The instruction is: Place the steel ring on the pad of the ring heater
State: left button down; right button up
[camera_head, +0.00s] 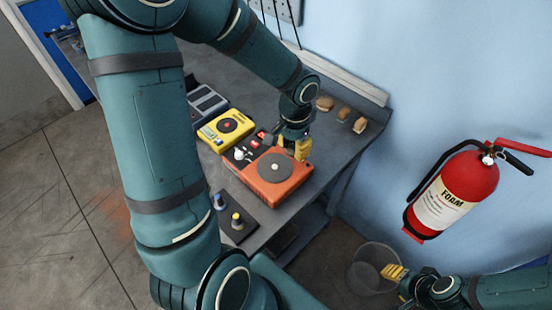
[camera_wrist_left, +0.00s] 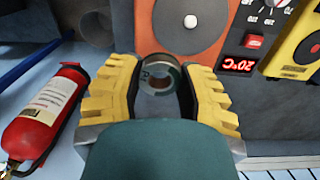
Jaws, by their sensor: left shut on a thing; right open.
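My left gripper (camera_head: 300,148) is shut on the steel ring (camera_wrist_left: 160,86), which sits between its yellow fingers in the left wrist view. In the head view I cannot make out the ring. The orange device (camera_head: 290,190), which looks like the ring heater, has a round grey pad (camera_head: 270,164) with a pale centre spot. The pad also shows in the left wrist view (camera_wrist_left: 172,30), and nothing lies on it. The left gripper is beside the device's far right edge, with the ring off the pad. My right gripper (camera_head: 392,272) is open, low at the right, away from the bench.
A yellow device (camera_head: 221,140) stands beside the orange one. A red display (camera_wrist_left: 239,65) reads about 20°C. A dark stand (camera_head: 252,228) with knobbed parts is in front. Small tan blocks (camera_head: 343,113) lie at the back. A fire extinguisher (camera_head: 460,190) and clear bin (camera_head: 362,276) are at right.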

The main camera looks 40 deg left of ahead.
pick_arm(q)
jog(key=s+a+r, duration=0.2)
jog(key=a, duration=0.2)
send_over(275, 165)
jog(key=shift+m, duration=0.4)
notch_tip(275, 165, down, 5)
jog(key=shift+s+f, duration=0.1)
jog(key=shift+f, duration=0.05)
notch_tip(275, 165, down, 4)
jog(key=shift+f+b, duration=0.1)
jog(key=shift+b, duration=0.5)
jog(key=shift+f, duration=0.2)
jog(key=shift+f, duration=0.1)
jog(key=c, duration=0.6)
grip_release()
